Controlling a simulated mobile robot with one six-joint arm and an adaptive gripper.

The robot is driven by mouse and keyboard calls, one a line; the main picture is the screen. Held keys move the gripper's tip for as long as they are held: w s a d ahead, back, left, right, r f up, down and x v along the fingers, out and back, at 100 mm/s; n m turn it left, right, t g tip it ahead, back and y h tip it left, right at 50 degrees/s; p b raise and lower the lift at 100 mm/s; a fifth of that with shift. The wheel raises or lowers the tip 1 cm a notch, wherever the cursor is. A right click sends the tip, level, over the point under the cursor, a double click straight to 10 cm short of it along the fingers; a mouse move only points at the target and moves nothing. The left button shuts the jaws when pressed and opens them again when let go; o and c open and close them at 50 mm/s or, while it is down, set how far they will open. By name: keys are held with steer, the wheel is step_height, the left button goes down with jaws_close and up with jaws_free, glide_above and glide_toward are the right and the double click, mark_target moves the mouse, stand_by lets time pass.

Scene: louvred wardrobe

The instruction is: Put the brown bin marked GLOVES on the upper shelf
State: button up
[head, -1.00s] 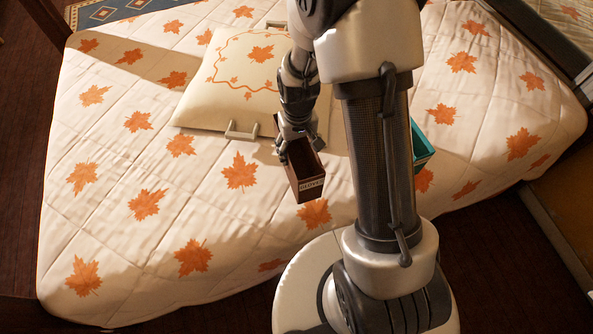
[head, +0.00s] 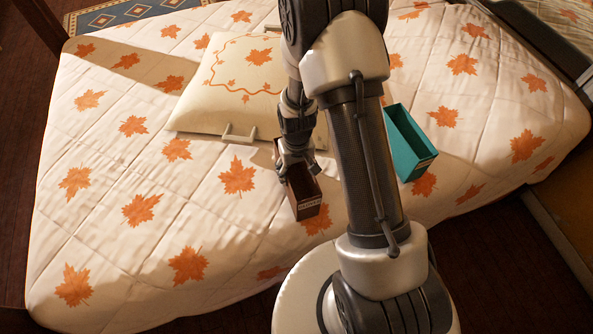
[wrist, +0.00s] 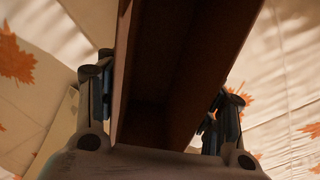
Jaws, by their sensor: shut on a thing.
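The brown bin (head: 305,192) is in my gripper (head: 294,160), over the bed in the middle of the head view. A pale label shows on its near end, but its letters are too small to read now. In the wrist view the open, empty inside of the brown bin (wrist: 180,70) fills the middle. The fingers of my gripper (wrist: 160,100) stand on both sides of it, shut on it. I cannot tell how far the bin is above the quilt. The upper shelf is not in view.
A teal bin (head: 408,143) lies on the bed quilt (head: 140,240) right of my arm. A cream tray-like cushion with pale handles (head: 240,85) lies behind the brown bin. A dark-edged panel (head: 545,65) stands at the upper right. The left of the bed is clear.

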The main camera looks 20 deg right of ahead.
steer(key=shift+f, duration=0.2)
steer(key=o, duration=1.5)
steer(key=shift+c, duration=0.2)
